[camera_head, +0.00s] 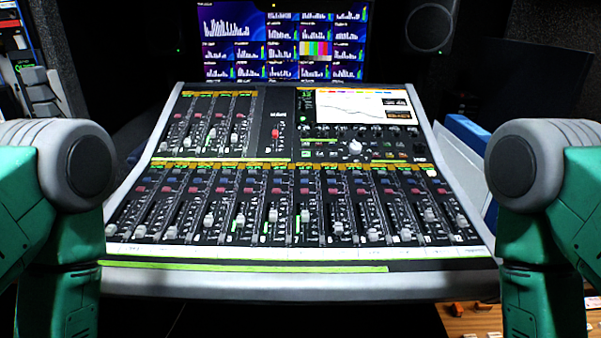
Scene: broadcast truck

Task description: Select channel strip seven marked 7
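A large mixing console (295,280) stands straight ahead, tilted toward me. Its lower bank holds a row of channel strips with red and blue buttons and grey fader caps at different heights. A white label strip (300,253) runs below the faders, but its markings are too small to read. I cannot tell which strip is marked 7. A shorter fader bank (213,120) sits at upper left of the console. My two green arms stand at the left and right edges, apart from the console. Neither gripper is in view.
A lit screen (350,106) is set in the console's upper right. A large monitor (285,40) and a round speaker (429,28) stand behind. A wooden surface (470,318) with small orange and white items is at lower right. The space above the faders is clear.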

